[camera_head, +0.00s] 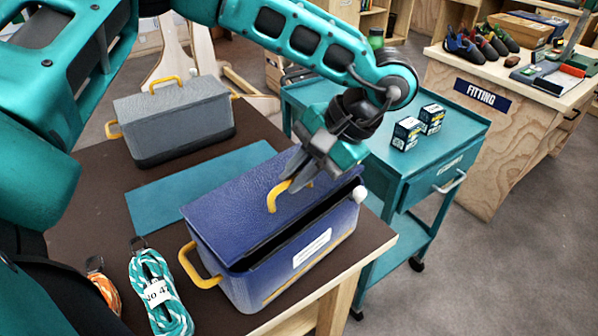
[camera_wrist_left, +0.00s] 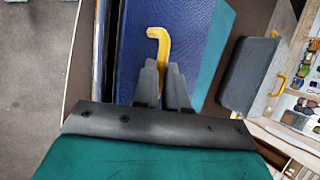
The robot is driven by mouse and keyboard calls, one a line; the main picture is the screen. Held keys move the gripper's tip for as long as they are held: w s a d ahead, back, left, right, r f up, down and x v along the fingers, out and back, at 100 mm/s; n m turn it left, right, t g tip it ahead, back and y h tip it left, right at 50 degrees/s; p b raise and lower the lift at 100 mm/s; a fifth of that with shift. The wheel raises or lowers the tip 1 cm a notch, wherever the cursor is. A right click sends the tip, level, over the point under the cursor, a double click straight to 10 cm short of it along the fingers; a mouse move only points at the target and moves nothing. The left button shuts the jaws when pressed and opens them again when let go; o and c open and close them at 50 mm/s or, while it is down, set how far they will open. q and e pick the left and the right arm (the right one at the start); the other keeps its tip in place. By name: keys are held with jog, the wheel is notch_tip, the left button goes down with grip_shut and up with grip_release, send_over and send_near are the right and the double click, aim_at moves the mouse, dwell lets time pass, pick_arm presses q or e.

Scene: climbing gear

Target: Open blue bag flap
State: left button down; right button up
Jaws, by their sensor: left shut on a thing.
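The blue bag (camera_head: 300,265) stands on the dark table near its front right corner. Its blue flap (camera_head: 238,207) is lifted a little at the front, leaving a dark gap above the front wall with the white label. My left gripper (camera_head: 291,184) is above the flap and shut on its yellow handle (camera_head: 273,197). In the left wrist view, the handle (camera_wrist_left: 158,45) shows between the fingertips (camera_wrist_left: 161,72), with the flap (camera_wrist_left: 130,60) beyond. The bag's inside is dark and cannot be made out. My right gripper is not in view.
A grey bag (camera_head: 180,122) with yellow handles stands at the back of the table, behind a teal mat (camera_head: 165,205). Teal and orange rope coils (camera_head: 157,290) lie front left. A teal cart (camera_head: 440,160) with two small boxes stands right.

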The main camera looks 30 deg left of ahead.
pick_arm(q)
jog(key=shift+w+a+r+p, duration=0.1)
jog(key=shift+a+r+p, duration=0.25)
jog(key=shift+r+p, duration=0.15)
jog(key=shift+w+a+r+p, duration=0.1)
jog(key=shift+a+r+p, duration=0.25)
jog(key=shift+r, duration=0.25)
jog(key=shift+w+a+r+p, duration=0.15)
jog(key=shift+a+r+p, duration=0.6)
jog(key=shift+p, duration=0.15)
jog(key=shift+a+r, duration=0.1)
jog(key=shift+a, duration=0.15)
